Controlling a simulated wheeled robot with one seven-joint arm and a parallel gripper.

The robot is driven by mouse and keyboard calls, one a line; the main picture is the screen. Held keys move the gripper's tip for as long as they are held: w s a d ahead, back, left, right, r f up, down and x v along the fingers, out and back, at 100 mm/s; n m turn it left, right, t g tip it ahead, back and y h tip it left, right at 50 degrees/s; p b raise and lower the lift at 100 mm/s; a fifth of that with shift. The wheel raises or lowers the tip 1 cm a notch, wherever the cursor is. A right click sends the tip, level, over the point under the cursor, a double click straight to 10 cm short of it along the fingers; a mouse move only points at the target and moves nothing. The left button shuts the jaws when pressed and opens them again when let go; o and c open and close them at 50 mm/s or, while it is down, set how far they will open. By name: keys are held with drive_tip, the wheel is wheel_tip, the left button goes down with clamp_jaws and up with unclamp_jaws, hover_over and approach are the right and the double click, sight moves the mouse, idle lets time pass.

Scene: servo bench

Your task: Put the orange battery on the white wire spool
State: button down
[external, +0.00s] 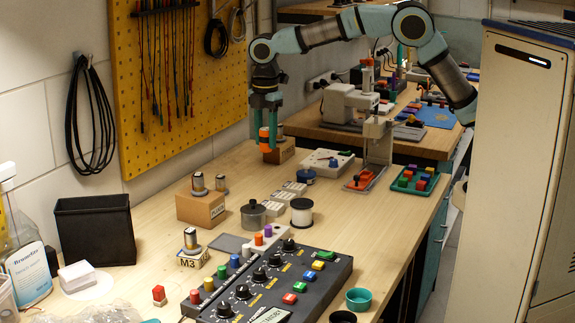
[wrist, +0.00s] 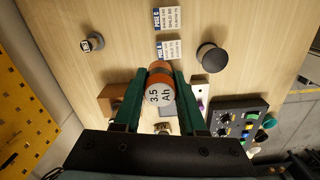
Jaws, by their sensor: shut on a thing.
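My gripper (external: 266,104) hangs at the back of the bench, pointing down, with its teal fingers shut on the orange battery (external: 264,134). In the wrist view the orange battery (wrist: 160,74) sits between the green fingertips of my gripper (wrist: 158,90), with its white end marked "3.5 Ah" facing the camera. The battery is in the air and looks roughly upright. The white wire spool (external: 301,213) stands on the bench in the external view, nearer the camera and right of my gripper, with nothing seen on top.
A wooden block (external: 280,153) stands close by the battery. A blue spool (external: 305,177), flat labelled cards (external: 283,197) and a grey lidded pot (external: 253,216) are near the white spool. A control panel (external: 275,290) lies in front. Bare wood (external: 370,220) is free to the right.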

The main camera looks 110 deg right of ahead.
drive_tip(key=s+a+b, duration=0.1)
drive_tip(key=s+a, duration=0.5)
drive_tip(key=a, duration=0.5)
drive_tip(key=p, duration=0.1)
hover_over(302, 203)
wheel_tip(302, 203, down, 6)
drive_tip(key=shift+r, duration=0.2)
drive_tip(key=shift+f+p, duration=0.45)
drive_tip(key=shift+f, duration=1.9)
drive_tip(key=shift+f, duration=0.1)
drive_tip(key=shift+c, duration=2.4)
unclamp_jaws()
